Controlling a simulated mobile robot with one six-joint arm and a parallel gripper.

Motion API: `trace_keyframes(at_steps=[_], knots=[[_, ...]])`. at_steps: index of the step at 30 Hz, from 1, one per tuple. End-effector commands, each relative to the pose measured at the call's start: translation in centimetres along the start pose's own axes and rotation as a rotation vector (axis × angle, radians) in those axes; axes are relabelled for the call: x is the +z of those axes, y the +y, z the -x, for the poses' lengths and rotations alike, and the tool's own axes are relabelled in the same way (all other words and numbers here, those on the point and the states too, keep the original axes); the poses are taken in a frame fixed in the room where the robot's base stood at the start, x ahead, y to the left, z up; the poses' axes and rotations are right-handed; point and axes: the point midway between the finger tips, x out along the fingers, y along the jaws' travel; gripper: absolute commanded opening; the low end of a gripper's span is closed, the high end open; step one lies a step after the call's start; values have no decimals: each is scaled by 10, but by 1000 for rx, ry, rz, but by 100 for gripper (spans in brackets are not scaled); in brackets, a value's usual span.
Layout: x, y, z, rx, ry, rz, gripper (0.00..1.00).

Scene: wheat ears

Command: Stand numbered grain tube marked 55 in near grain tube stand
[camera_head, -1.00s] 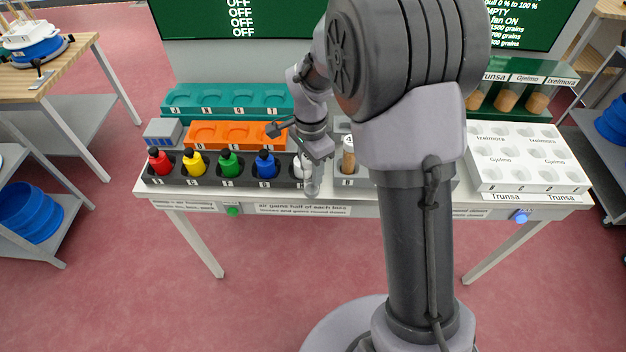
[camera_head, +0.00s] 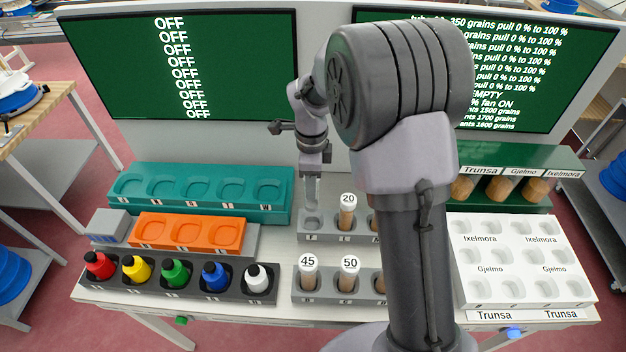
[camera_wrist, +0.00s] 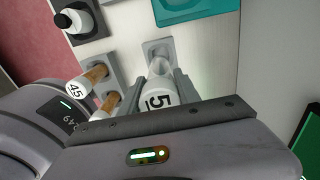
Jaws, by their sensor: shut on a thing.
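My gripper (camera_head: 312,180) is shut on a clear tube (camera_wrist: 158,90) with a white cap. The cap shows a 5; the rest of its number is cut off by my gripper. The tube is upright at the left socket of the back grey stand (camera_head: 303,237); I cannot tell if its foot is inside the socket. The front grey stand (camera_head: 328,299) holds tube 45 (camera_head: 308,272) and tube 50 (camera_head: 349,274). A third tube there is partly hidden by my arm, as is the stand's right part.
Tube 20 (camera_head: 347,212) stands in the back stand, right of my gripper. A black rack (camera_head: 195,293) of coloured bottles, an orange tray (camera_head: 190,232) and a teal tray (camera_head: 200,190) lie left. A white tray (camera_head: 522,262) lies right. Two green screens stand behind.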

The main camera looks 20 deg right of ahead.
Motion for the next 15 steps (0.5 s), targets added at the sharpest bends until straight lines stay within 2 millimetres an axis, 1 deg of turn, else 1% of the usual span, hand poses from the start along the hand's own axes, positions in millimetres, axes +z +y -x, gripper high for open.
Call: trace_keyframes(at_steps=[5, 7, 11, 15], knots=[[0, 0, -1, -1, 0, 0, 0], [0, 0, -4, 0, 1, 0, 0], [0, 0, -18, 0, 1, 0, 0], [0, 0, -37, 0, 1, 0, 0]])
